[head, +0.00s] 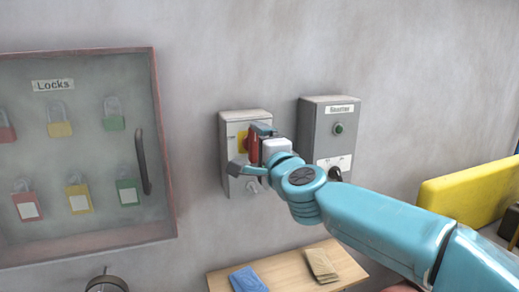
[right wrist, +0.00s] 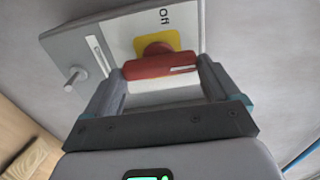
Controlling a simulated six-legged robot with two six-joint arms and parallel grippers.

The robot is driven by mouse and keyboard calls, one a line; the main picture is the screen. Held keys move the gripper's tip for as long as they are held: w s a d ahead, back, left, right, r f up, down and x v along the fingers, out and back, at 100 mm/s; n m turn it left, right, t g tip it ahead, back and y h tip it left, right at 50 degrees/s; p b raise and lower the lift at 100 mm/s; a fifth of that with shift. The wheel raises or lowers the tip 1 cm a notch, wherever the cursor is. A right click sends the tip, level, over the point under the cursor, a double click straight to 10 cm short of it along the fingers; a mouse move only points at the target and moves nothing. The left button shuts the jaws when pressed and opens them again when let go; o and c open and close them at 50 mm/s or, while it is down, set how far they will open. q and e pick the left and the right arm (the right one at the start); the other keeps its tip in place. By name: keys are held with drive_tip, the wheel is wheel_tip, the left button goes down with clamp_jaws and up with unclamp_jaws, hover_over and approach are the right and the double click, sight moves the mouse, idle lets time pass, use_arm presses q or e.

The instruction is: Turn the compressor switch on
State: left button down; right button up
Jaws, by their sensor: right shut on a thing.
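The compressor switch is a grey wall box (head: 232,170) with a red handle (head: 253,146) on a yellow plate (head: 242,143). In the head view the handle looks upright. My right gripper (head: 252,152) is at the front of the box, shut on the red handle. In the right wrist view the red handle (right wrist: 160,66) lies between the two fingers of the gripper (right wrist: 160,78). The word "Off" shows on the box beside the yellow plate (right wrist: 157,43). The gripper hides part of the box front. My left gripper is not in view.
A second grey box (head: 329,112) with a green button hangs close to the right. A glazed lock cabinet (head: 160,150) is on the left. A wooden table (head: 290,272) with a blue cloth (head: 248,280) and a tan packet (head: 321,265) stands below. A yellow object (head: 465,190) is at right.

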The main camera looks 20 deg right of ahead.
drive_tip(key=o, duration=0.8)
drive_tip(key=shift+s, duration=0.15)
drive_tip(key=s, duration=1.6)
drive_tip(key=shift+d, duration=0.3)
